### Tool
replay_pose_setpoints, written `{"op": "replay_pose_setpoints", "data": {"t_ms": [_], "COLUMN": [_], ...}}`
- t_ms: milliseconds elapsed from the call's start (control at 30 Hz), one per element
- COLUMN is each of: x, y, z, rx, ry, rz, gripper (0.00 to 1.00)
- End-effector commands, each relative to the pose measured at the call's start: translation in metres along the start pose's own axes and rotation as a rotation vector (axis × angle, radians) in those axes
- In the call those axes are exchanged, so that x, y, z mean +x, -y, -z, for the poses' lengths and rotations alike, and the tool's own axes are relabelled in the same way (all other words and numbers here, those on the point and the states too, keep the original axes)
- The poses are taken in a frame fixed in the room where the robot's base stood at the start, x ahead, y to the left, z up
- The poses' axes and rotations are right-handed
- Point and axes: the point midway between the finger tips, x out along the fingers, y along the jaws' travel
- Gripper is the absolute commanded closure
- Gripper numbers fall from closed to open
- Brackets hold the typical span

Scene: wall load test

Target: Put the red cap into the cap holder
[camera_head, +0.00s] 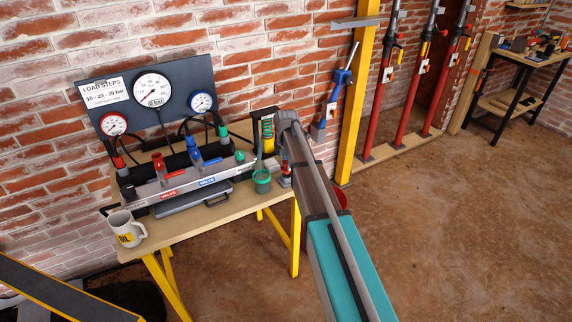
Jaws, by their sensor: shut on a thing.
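A red-topped fitting (119,163) stands at the left end of the grey valve rack on the bench; I cannot tell whether it is the red cap. A small dark item with a touch of red (286,171) shows at the bench's right end, partly covered by my arm. I cannot make out whether it is the cap or the cap holder. My arm reaches up from the bottom to the bench's right end. My gripper is hidden behind the arm, so its jaws and anything in them do not show.
The wooden bench (200,222) carries a mug (127,229), a green cup (262,181), and a rack with a red valve (159,162) and blue valve (194,151). A gauge panel (178,92) stands behind. A yellow post (358,100) rises right. Floor at right is clear.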

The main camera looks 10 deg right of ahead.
Motion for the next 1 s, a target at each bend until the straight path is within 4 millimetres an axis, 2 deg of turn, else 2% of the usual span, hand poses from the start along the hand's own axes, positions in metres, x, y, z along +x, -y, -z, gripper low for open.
{"op": "replay_pose_setpoints", "data": {"t_ms": [1000], "x": [0.014], "y": [0.0], "z": [0.001], "rx": [-0.001], "ry": [0.0], "rz": [0.0], "gripper": [0.91]}}
